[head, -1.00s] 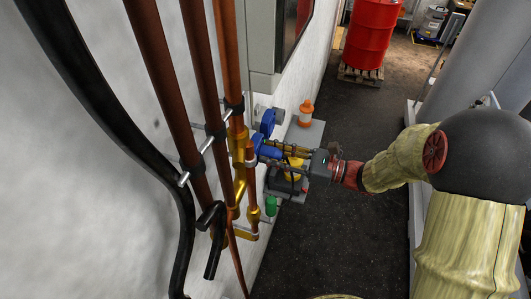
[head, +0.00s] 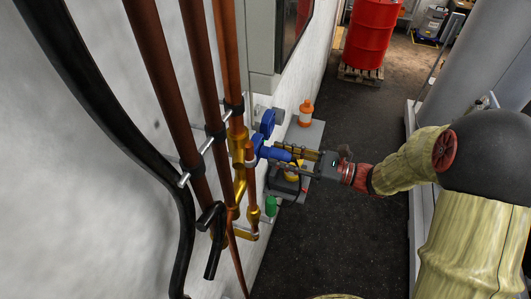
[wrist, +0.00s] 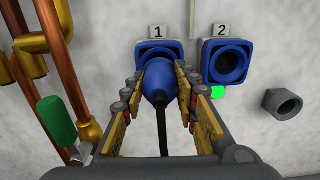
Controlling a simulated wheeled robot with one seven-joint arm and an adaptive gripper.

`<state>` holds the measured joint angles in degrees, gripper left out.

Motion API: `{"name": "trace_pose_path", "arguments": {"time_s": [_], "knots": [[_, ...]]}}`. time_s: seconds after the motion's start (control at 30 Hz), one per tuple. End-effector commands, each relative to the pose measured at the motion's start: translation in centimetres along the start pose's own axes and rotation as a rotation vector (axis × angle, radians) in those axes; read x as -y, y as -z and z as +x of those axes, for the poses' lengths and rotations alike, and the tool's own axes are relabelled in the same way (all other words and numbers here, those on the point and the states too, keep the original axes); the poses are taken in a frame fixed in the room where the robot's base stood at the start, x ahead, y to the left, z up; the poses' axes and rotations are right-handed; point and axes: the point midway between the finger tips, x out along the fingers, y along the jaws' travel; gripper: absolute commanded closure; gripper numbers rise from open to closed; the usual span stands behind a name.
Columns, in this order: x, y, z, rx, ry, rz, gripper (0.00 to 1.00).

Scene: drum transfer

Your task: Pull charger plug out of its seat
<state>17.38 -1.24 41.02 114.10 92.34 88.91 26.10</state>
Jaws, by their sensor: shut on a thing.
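The blue charger plug (wrist: 158,84) sits in front of the blue seat marked 1 (wrist: 175,46) on the wall, in line with it. A dark cable (wrist: 162,132) hangs from its near end. I cannot tell how deep the plug is in the seat. My gripper (wrist: 158,90) is shut on the plug, with a brass-coloured finger on each side. The head view shows the plug (head: 274,153) at the wall and my gripper (head: 291,157) reaching it from the right. The fingers hide part of the plug.
An empty blue seat marked 2 (wrist: 229,64) is to the right, with a green light (wrist: 218,92) below it. Copper pipes (head: 207,110) and a green-handled valve (wrist: 57,120) are close on the left.

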Motion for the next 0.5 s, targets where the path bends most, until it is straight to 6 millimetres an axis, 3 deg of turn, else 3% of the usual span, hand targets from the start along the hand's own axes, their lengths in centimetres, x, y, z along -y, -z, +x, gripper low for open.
{"name": "trace_pose_path", "arguments": {"time_s": [0.5], "knots": [[0.1,0.0,-1.9,0.0,0.001,0.0,1.0]]}}
